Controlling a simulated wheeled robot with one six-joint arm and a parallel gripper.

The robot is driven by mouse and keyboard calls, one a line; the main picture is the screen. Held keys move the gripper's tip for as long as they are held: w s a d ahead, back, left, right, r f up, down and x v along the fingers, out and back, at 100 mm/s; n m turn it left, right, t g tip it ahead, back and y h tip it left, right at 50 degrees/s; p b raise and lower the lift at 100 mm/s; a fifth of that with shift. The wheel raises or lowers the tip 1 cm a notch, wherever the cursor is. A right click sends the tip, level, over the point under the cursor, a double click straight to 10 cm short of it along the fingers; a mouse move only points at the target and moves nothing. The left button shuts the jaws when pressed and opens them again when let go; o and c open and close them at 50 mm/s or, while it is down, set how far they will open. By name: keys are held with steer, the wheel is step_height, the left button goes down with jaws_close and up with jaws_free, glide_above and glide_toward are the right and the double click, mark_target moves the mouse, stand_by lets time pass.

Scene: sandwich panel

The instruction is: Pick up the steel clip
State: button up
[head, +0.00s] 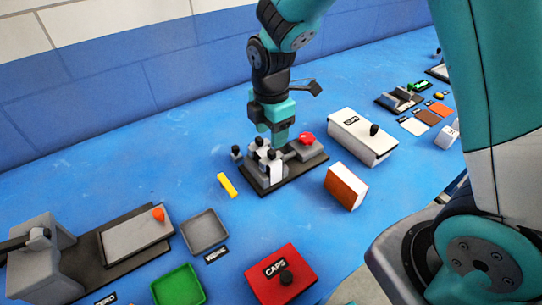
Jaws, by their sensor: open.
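My gripper (279,132) points down over a dark fixture board (296,180) in the middle of the blue table. Its fingertips are close above or beside the parts on that board. The board carries small grey and white blocks with black knobs (266,160) and a grey block with a red knob (306,140). I cannot single out the steel clip; it may be among these small parts or hidden by my gripper. I see nothing held in the jaws.
A yellow bar (227,185) lies left of the board. A white box (362,138) and a brown-and-white block (345,187) stand to its right. A red CAPS box (281,275), grey tray (204,231) and green tray (178,287) are in front. The table behind the board, left, is clear.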

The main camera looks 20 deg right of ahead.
mark_target(272, 151)
step_height(272, 151, down, 7)
steer(key=shift+d+r+p, duration=0.1)
steer(key=shift+r+p, duration=0.05)
steer(key=shift+p, duration=0.4)
jaws_close()
